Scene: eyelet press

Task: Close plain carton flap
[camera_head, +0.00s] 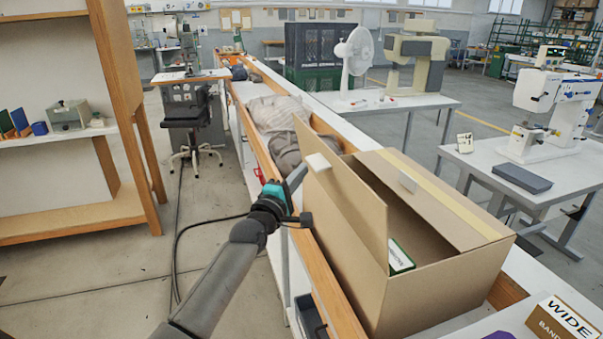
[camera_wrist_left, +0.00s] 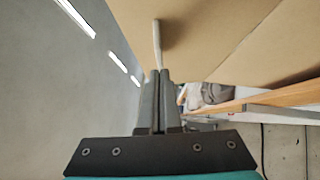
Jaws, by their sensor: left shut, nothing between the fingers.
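The brown cardboard carton (camera_head: 430,295) stands open-topped on the long bench. Its plain near-left flap (camera_head: 345,195) stands up steeply, with a pale tab (camera_head: 318,162) near its far end. The flap's brown board (camera_wrist_left: 215,35) fills the upper wrist view, where the tab (camera_wrist_left: 157,42) juts out. My left gripper (camera_head: 299,178) is on the outer side of this flap, beside the tab. In the wrist view its fingers (camera_wrist_left: 160,76) are shut and empty, with the tips close below the tab; I cannot tell whether they touch. My right gripper is out of view.
The opposite flap (camera_head: 445,200) bears yellow tape and a grey tab, and lies roughly level. A green-and-white item (camera_head: 400,257) is inside the carton. Grey wrapped bundles (camera_head: 280,115) lie behind it on the bench.

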